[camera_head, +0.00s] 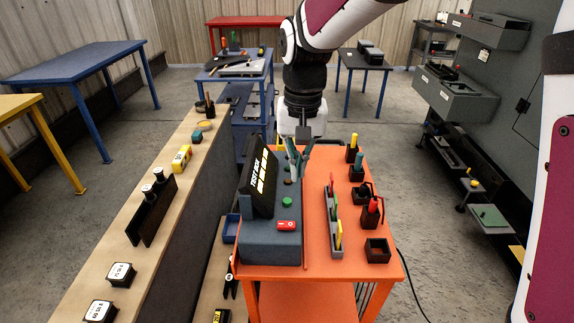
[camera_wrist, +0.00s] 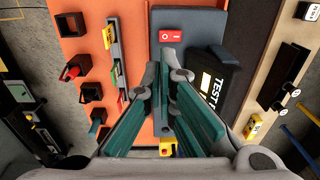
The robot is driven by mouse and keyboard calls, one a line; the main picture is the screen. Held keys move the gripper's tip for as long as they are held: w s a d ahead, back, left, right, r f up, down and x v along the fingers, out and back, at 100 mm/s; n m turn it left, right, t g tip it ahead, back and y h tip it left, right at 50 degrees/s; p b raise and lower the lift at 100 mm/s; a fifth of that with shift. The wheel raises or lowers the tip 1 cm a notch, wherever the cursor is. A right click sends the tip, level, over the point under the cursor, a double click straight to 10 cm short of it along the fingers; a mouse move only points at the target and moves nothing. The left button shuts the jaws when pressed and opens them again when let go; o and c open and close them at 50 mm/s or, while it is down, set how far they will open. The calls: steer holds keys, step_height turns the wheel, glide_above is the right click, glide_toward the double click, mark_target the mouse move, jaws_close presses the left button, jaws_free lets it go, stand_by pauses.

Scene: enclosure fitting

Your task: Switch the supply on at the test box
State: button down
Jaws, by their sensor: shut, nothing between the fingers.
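The test box (camera_head: 268,241) is a dark grey unit on the left side of the orange table, with a tilted black panel (camera_head: 258,178) lettered TEST BOX. On its top face are a red rocker switch (camera_head: 286,225) near the front and a round green button (camera_head: 287,202) behind it. In the wrist view the red switch (camera_wrist: 171,36) lies just beyond my fingertips. My gripper (camera_head: 294,174) is shut and empty above the rear part of the box, behind the green button. It fills the middle of the wrist view (camera_wrist: 161,68). The green button is hidden there.
To the right, the orange table (camera_head: 316,248) carries a narrow grey rack (camera_head: 334,220) of coloured items and several small black holders (camera_head: 377,250). A wooden ledge (camera_head: 150,215) with black parts and a yellow item runs along the left. The tilted panel stands close to my fingers.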

mark_target(288, 224)
steer(key=f, duration=0.1)
steer(key=w+a+f, duration=0.1)
steer(key=a, duration=0.1)
steer(key=shift+w+a+f, duration=0.1)
steer(key=shift+w+f, duration=0.15)
steer(key=shift+f, duration=0.15)
steer(key=shift+f, duration=0.1)
step_height(288, 224, down, 14)
steer(key=shift+r+p, duration=0.1)
steer(key=shift+p, duration=0.35)
